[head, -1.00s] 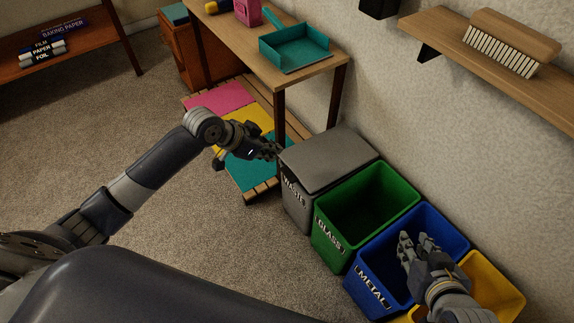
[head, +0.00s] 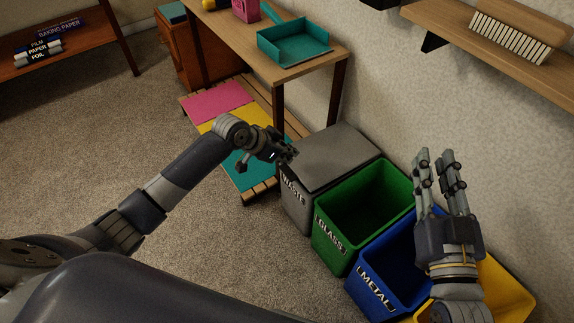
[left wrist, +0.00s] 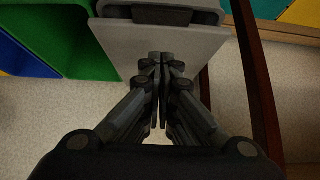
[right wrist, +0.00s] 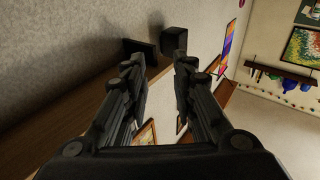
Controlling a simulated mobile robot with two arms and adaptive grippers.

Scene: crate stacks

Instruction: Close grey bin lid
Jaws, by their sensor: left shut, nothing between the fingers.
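The grey bin marked WASTE (head: 292,196) stands at the left end of a row of bins. Its flat grey lid (head: 338,152) lies across the top and looks down; I cannot tell if it is fully seated. The lid also shows in the left wrist view (left wrist: 160,48). My left gripper (head: 291,155) is at the lid's left edge, fingers shut and empty; contact is unclear. The left wrist view shows its closed fingers (left wrist: 160,62) overlapping the lid. My right gripper (head: 436,155) is open and empty, raised above the blue and yellow bins, fingers toward the wall.
Open green GLASS (head: 330,236), blue METAL (head: 376,289) and yellow (head: 508,292) bins stand right of the grey one. A wooden table (head: 230,35) with a teal tray (head: 295,42) is behind. A wall shelf (head: 500,48) is near my right gripper. Carpet at left is clear.

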